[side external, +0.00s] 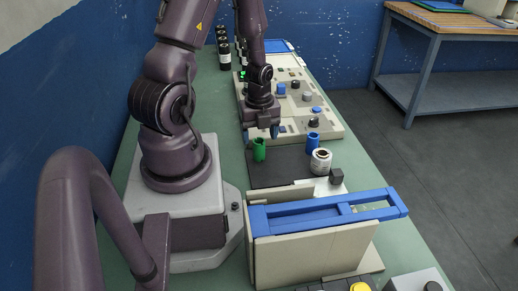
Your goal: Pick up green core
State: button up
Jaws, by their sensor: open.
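The green core (259,149) is a small upright cylinder on a dark mat (278,172) in the middle of the green bench. My gripper (262,132) points down just above and behind the green core, apart from it as far as this view shows. Its jaws are small here and partly hidden by the gripper body; they are open, and I see nothing held between them.
A blue core (313,143) and a white roll (321,161) stand right of the green core. A beige machine with a blue frame (330,212) is in front. A beige panel (290,97) with several parts lies behind. A black block (336,176) sits near the roll.

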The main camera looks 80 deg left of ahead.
aim_at(259, 143)
jog(key=shift+a+f, duration=0.1)
jog(key=shift+f, duration=2.15)
jog(key=c, duration=1)
jog(key=shift+r, duration=0.1)
